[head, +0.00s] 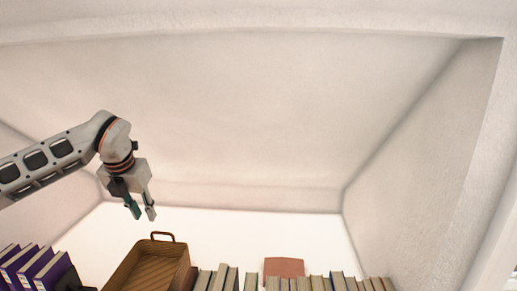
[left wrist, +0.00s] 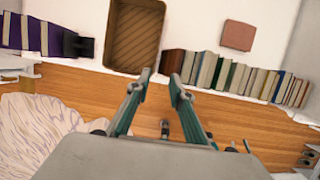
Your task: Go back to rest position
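My left gripper (head: 141,212) hangs from the arm that comes in from the left in the head view, with its fingers pointing down. It is above and to the left of a brown basket. In the left wrist view its two fingers (left wrist: 161,85) are apart with nothing between them, so it is open and empty. My right gripper does not show in the head view, and I cannot make it out in the left wrist view.
A brown basket (head: 152,268) stands on a white shelf (head: 225,222) between purple books (head: 35,268) and a row of books (head: 300,284). A reddish-brown block (head: 284,267) lies behind the row. Wooden floor (left wrist: 240,115) and a pale patterned rug (left wrist: 35,130) lie below.

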